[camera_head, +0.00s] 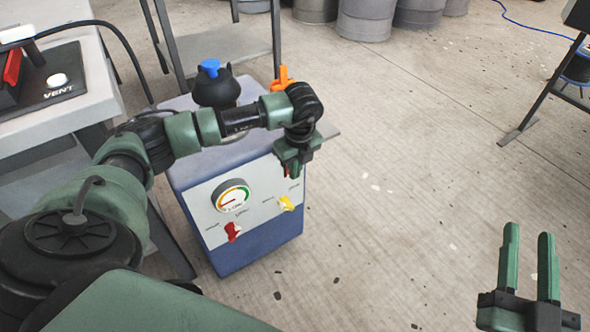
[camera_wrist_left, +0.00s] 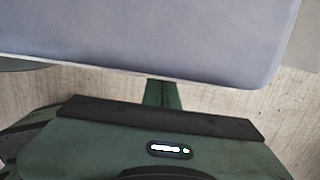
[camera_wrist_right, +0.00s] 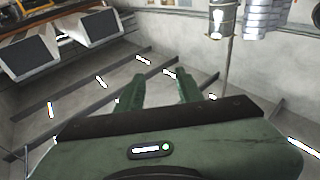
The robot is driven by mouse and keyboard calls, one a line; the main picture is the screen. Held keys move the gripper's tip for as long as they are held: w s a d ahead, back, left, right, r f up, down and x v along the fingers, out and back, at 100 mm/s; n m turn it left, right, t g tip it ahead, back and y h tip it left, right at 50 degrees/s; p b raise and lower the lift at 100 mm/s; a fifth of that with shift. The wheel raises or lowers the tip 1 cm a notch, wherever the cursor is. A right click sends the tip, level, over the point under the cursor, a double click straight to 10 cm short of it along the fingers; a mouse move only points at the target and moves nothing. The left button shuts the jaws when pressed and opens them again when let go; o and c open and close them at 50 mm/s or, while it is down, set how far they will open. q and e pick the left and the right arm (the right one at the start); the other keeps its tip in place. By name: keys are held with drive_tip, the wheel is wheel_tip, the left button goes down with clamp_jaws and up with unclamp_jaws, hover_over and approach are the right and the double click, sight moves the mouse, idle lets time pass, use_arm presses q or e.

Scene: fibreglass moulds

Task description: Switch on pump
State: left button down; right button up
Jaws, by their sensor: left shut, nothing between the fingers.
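The pump (camera_head: 250,258) is a blue box on the floor with a pale front panel. The panel carries a round gauge (camera_head: 231,195), a red switch (camera_head: 233,231) at lower left and a yellow switch (camera_head: 286,204) at right. The gauge needle points to the left, low side. My left gripper (camera_head: 294,172) is shut and empty at the panel's upper right, above the yellow switch; contact cannot be told. In the left wrist view its fingers (camera_wrist_left: 161,93) are together below a blue-grey surface. My right gripper (camera_head: 528,262) is open and empty, far right of the pump.
A black part with a blue cap (camera_head: 209,68) and an orange handle (camera_head: 283,78) are on the pump's top. A bench (camera_head: 85,95) with a VENT button (camera_head: 57,80) stands at left. Metal drums (camera_head: 367,18) stand behind. Floor right of the pump is clear.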

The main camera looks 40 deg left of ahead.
use_arm(q)
drive_tip(key=shift+r+p, duration=0.55)
drive_tip(key=shift+r, duration=0.1)
use_arm(e)
drive_tip(key=shift+w+d+f+g+h, duration=0.15)
drive_tip(key=shift+f+g, duration=0.35)
drive_tip(key=shift+f, duration=0.4)
drive_tip(key=shift+s+d+f+g+h, duration=0.1)
drive_tip(key=shift+d+f+g+h, duration=0.1)
drive_tip(key=shift+f+g, duration=0.55)
drive_tip(key=shift+w+d+f+g+h, duration=0.15)
drive_tip(key=shift+f+g, duration=0.1)
drive_tip(key=shift+f, duration=0.85)
drive_tip(key=shift+s, duration=0.15)
